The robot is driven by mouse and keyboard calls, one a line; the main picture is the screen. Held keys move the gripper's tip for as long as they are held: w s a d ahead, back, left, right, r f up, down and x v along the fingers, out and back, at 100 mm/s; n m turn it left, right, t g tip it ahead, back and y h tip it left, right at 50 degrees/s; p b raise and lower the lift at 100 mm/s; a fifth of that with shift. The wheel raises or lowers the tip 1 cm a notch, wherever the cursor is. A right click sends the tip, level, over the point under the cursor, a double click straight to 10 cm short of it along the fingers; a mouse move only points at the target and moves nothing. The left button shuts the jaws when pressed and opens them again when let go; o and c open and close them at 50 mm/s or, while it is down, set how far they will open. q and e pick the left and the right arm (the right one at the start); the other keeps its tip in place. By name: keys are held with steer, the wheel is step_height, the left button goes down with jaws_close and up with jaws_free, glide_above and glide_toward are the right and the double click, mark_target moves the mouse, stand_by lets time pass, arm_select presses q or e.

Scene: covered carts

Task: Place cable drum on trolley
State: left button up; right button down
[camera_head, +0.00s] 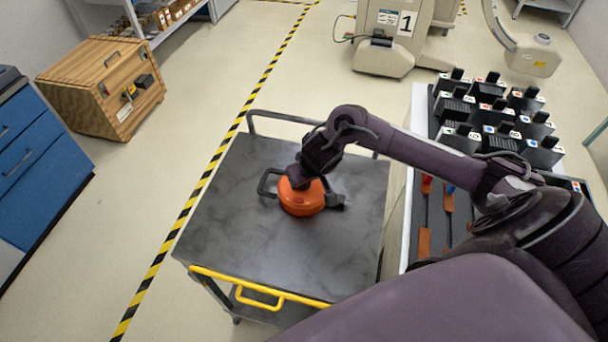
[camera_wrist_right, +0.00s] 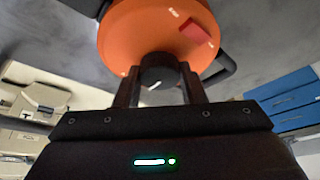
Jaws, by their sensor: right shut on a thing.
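The orange cable drum (camera_head: 302,198) with a black frame is at the dark top of the trolley (camera_head: 240,240), near its middle. I cannot tell for sure whether its underside touches the top. My right gripper (camera_head: 300,182) comes down onto the drum from above. In the right wrist view, the right gripper (camera_wrist_right: 157,80) is shut on a dark knob at the centre of the drum (camera_wrist_right: 150,38). The fingertips are partly hidden in the head view. My left gripper is not in view.
A white table (camera_head: 418,115) with several black devices (camera_head: 490,90) and orange-handled tools (camera_head: 425,240) stands right of the trolley. A wooden crate (camera_head: 105,85) and blue drawers (camera_head: 35,150) are at the left. Yellow-black tape (camera_head: 205,180) runs along the floor beside the trolley.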

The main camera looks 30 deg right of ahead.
steer(key=c, duration=0.9)
jaws_free()
steer(key=p+v, duration=0.3)
steer(key=v, duration=0.9)
steer(key=shift+r, duration=0.1)
